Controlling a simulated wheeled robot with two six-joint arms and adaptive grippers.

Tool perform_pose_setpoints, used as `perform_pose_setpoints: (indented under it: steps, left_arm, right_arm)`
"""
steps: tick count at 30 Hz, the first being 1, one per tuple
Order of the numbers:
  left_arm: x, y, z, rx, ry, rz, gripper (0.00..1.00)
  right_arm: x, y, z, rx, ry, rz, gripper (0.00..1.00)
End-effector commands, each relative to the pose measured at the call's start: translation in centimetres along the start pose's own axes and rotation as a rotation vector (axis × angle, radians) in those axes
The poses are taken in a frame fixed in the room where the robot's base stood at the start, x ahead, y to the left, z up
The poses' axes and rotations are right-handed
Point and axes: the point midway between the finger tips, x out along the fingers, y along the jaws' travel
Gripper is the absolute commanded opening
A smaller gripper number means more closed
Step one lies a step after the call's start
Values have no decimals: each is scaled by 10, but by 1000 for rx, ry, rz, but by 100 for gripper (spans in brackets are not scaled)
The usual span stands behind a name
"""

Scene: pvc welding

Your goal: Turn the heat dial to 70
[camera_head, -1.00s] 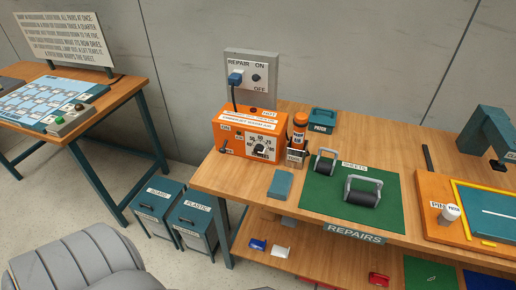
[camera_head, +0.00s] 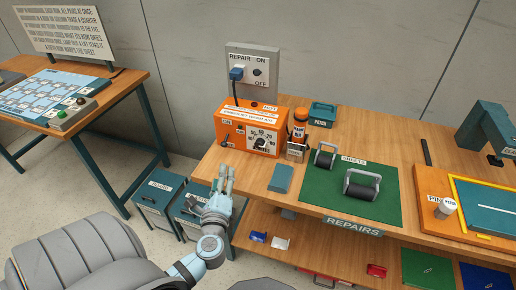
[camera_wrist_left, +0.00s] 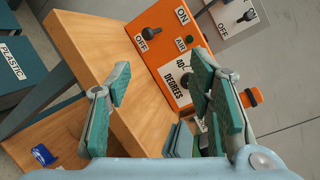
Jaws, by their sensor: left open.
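The orange hot-air unit (camera_head: 231,126) stands at the back left of the repair bench. Its heat dial (camera_head: 259,142), a dark knob on a white numbered scale, is on the front face; its exact setting is too small to read. My left gripper (camera_head: 226,173) is open and empty, in front of the bench's left edge, below and left of the dial and apart from it. In the left wrist view the gripper (camera_wrist_left: 160,76) has its fingers spread, with the unit's orange face (camera_wrist_left: 165,65) beyond. The right finger hides most of the dial scale there. My right gripper is out of view.
An ON/OFF toggle (camera_head: 225,143) sits left of the dial. The hot-air tool (camera_head: 300,124) stands in a holder to the right. A wall plate (camera_head: 262,67) with a blue plug is behind.

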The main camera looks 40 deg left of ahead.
Motion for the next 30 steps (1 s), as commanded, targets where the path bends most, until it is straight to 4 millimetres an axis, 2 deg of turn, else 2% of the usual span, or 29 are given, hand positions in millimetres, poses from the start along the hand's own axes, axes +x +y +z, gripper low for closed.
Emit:
perform_pose_setpoints:
  steps: [4,6,8,13,21,24,30]
  left_arm:
    - [17,-20,-36,529,77,-236,48]
    - [20,-20,-52,704,108,-304,48]
    - [23,-20,-59,779,123,-332,48]
    - [50,-29,-67,800,124,-341,48]
    - [123,-46,-87,794,123,-339,48]
    - [141,-50,-92,794,123,-339,48]
    - [155,-56,-94,793,125,-339,48]
  right_arm:
    - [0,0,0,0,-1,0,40]
    - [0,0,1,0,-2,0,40]
    - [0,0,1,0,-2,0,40]
    - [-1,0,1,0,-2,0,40]
    - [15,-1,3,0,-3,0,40]
    - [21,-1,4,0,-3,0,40]
    - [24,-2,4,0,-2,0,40]
